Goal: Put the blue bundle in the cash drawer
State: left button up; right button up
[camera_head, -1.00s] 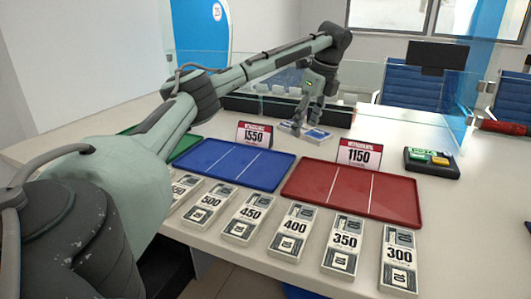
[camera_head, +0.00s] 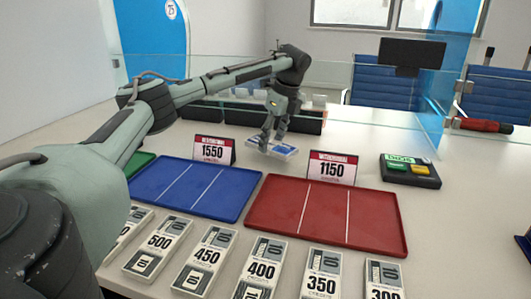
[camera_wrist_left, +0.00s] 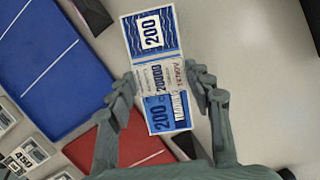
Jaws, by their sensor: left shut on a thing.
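The blue bundle (camera_head: 284,150) is a blue-and-white pack marked 200. It is at the back of the counter, between the two price signs and in front of the black drawer. In the left wrist view the bundle (camera_wrist_left: 152,32) lies between the fingers of my left gripper (camera_wrist_left: 163,80), with one finger at each side. In the head view my left gripper (camera_head: 273,140) points down and is shut on the bundle. I cannot tell whether the bundle touches the counter. A long black open-topped box (camera_head: 308,124), likely the cash drawer, stands behind, partly hidden by my arm. My right gripper is out of view.
A blue tray (camera_head: 205,190) with a 1550 sign (camera_head: 213,150) and a red tray (camera_head: 375,222) with a 1150 sign (camera_head: 332,168) lie nearer. Several numbered bundles line the front. Glass panels stand behind.

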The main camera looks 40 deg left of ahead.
aim_at(274, 145)
pick_arm(q)
jog(key=shift+f, duration=2.1)
jog(key=o, duration=1.2)
jog(key=shift+f, duration=0.1)
jog(key=shift+o, duration=0.2)
jog(key=v, duration=1.1)
jog(key=shift+r, duration=0.35)
jog(key=shift+o, duration=0.3)
jog(key=shift+a, duration=0.25)
jog(key=a+f+h, duration=0.1)
jog(key=a, duration=0.1)
jog(key=a+f+h, duration=0.1)
jog(key=a+f, duration=0.1)
jog(key=a+f+h, duration=0.1)
jog(key=a, duration=0.1)
jog(key=shift+s+f, duration=0.25)
jog(key=shift+s, duration=0.1)
jog(key=shift+d+f, duration=0.15)
jog(key=shift+f, duration=1.55)
jog(key=shift+d+f, duration=0.2)
jog(key=shift+f, duration=1.55)
